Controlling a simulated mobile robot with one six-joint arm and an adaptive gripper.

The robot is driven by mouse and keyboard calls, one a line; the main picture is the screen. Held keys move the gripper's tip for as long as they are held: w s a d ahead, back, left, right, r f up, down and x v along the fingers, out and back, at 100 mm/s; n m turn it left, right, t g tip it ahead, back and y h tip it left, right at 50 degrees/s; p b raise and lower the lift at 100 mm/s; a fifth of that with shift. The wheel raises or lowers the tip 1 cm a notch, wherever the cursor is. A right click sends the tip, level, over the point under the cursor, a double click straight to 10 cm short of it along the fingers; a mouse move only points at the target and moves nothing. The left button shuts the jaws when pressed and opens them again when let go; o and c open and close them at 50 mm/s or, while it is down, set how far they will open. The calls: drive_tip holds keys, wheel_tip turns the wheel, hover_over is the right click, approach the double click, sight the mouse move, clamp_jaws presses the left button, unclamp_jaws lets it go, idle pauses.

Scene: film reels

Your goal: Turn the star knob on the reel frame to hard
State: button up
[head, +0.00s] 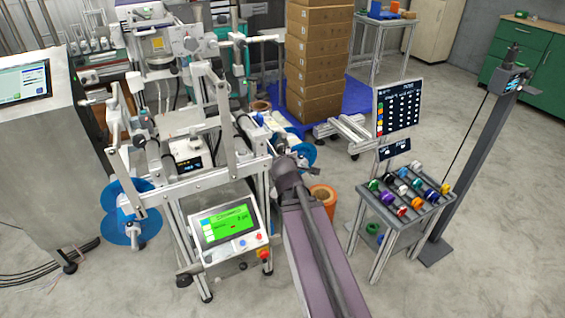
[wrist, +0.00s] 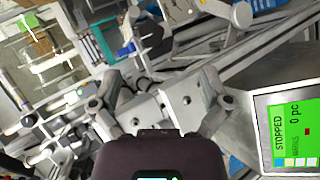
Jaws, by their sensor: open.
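The reel frame (head: 228,182) is a silver metal machine with upright posts, left of centre in the head view. I cannot pick out its star knob or a "hard" mark for sure. A dark knob-like part (head: 184,280) shows low on its front left. My arm reaches up to the frame's right side in the head view, and the gripper itself is hard to make out there. In the wrist view my gripper (wrist: 160,84) is open and empty, with its two grey fingers spread in front of silver frame parts (wrist: 185,100).
A control panel (head: 228,222) with a green screen is on the frame's front; in the wrist view the screen (wrist: 291,130) reads STOPPED. Blue reels (head: 118,222) flank the frame. A cart (head: 392,225) with coloured spools stands right. Cartons (head: 318,62) are stacked behind. Floor at front right is clear.

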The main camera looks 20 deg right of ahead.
drive_tip(key=w+d+f+n+t+b, duration=0.2)
drive_tip(key=d+f+n+t+b, duration=0.35)
drive_tip(key=n+b, duration=0.65)
drive_tip(key=n+t+y+b, duration=0.6)
drive_tip(key=n+b, duration=0.5)
drive_tip(key=n, duration=0.2)
approach(284, 152)
drive_tip(key=s+d, duration=0.2)
drive_tip(key=shift+s+a+f+n+y+b, duration=0.15)
drive_tip(key=shift+a+f+n+y+b, duration=0.15)
drive_tip(key=shift+n+y+b, duration=0.45)
drive_tip(key=shift+s+a+f+n+y+b, duration=0.1)
drive_tip(key=shift+a+f+n+y+b, duration=0.25)
drive_tip(key=shift+n, duration=0.8)
drive_tip(key=shift+w+d+r, duration=0.1)
drive_tip(key=shift+d, duration=0.05)
drive_tip(key=p+x, duration=0.5)
drive_tip(key=x, duration=0.8)
drive_tip(key=shift+w+r, duration=0.15)
drive_tip(key=shift+w, duration=0.05)
drive_tip(key=c, duration=1.2)
